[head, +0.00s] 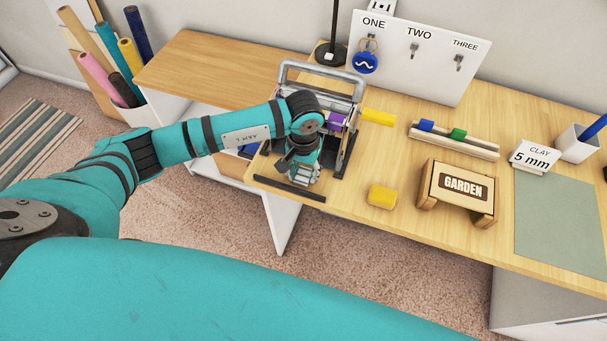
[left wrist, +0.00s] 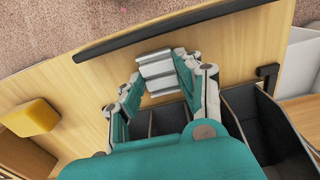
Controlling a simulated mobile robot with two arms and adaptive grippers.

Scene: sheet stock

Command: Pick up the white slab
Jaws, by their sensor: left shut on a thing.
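My left gripper (head: 302,176) is at the near left part of the desk, pointing down in front of a dark holder with a metal handle. In the left wrist view its two fingers (left wrist: 157,72) are closed on the sides of a pale, banded piece, which I take to be the white slab (left wrist: 155,66). The slab sits between the fingertips, over the wooden surface beside a black strip. In the head view the fingers and arm mostly hide it. I cannot tell whether it touches the surface. My right gripper is not in view.
The holder's metal handle (head: 318,68) rises behind my wrist. The black strip (head: 290,188) lies at the desk's near edge. A yellow block (head: 382,196), a GARDEN stand (head: 457,190) and a rail with blue and green pieces (head: 455,141) are to the right.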

